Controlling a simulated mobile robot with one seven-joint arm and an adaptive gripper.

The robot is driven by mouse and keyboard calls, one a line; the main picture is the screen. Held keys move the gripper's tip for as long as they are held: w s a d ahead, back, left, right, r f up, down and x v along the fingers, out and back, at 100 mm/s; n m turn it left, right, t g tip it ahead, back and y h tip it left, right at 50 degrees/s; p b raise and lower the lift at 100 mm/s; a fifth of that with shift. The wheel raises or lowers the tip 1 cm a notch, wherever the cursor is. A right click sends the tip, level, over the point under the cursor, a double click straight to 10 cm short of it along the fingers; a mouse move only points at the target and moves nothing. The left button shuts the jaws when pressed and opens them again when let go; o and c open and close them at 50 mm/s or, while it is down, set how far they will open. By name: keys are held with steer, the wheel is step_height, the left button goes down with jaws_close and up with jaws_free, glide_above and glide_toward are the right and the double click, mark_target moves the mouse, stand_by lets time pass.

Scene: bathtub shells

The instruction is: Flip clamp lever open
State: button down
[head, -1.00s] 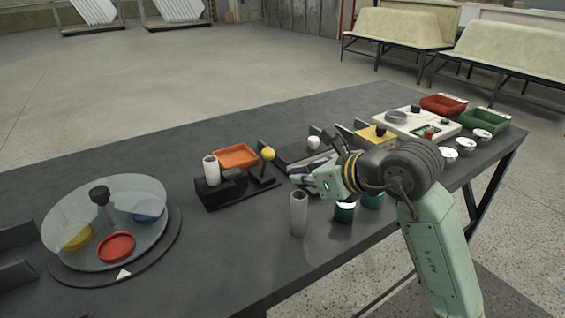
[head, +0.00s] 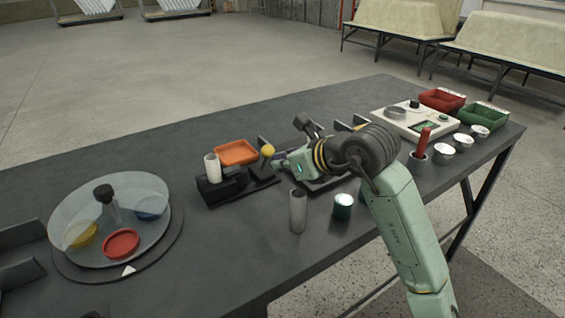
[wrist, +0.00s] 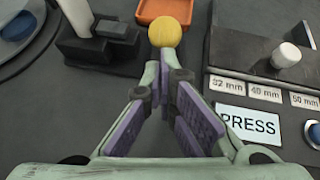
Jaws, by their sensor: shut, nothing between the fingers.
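The clamp (head: 240,187) is a black block at the middle of the table, with a white tube (head: 211,167) standing upright at its left end. Its lever rises at the right end and carries a yellow ball knob (head: 267,150). In the wrist view the knob (wrist: 165,32) lies just beyond my fingertips, and part of the black clamp (wrist: 100,40) shows at upper left. My gripper (head: 279,160) is shut and empty, just right of the knob; its purple-padded fingers (wrist: 165,80) meet in the wrist view. I cannot tell whether they touch the knob or lever.
An orange tray (head: 237,151) sits behind the clamp. A grey tube (head: 298,211) and a dark green jar (head: 343,206) stand in front of my gripper. A plate marked PRESS (wrist: 249,125) lies close on the right. A round turntable (head: 125,262) is at left.

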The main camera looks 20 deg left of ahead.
mark_target(271, 147)
steer(key=shift+w+a+r+g+h+p, duration=0.2)
steer(key=shift+a+r+g+h+p, duration=0.1)
steer(key=shift+r+g+h+p, duration=0.15)
steer(key=a+r+h+p, duration=0.1)
steer(key=w+r+g+h+p, duration=0.1)
steer(key=shift+w+a+p, duration=0.15)
steer(key=shift+a+p, duration=0.2)
steer(key=shift+w+a+g+h, duration=0.25)
steer(key=shift+a+g, duration=0.1)
steer(key=shift+w+a+r, duration=0.2)
steer(key=shift+w+a, duration=0.1)
steer(key=shift+a, duration=0.05)
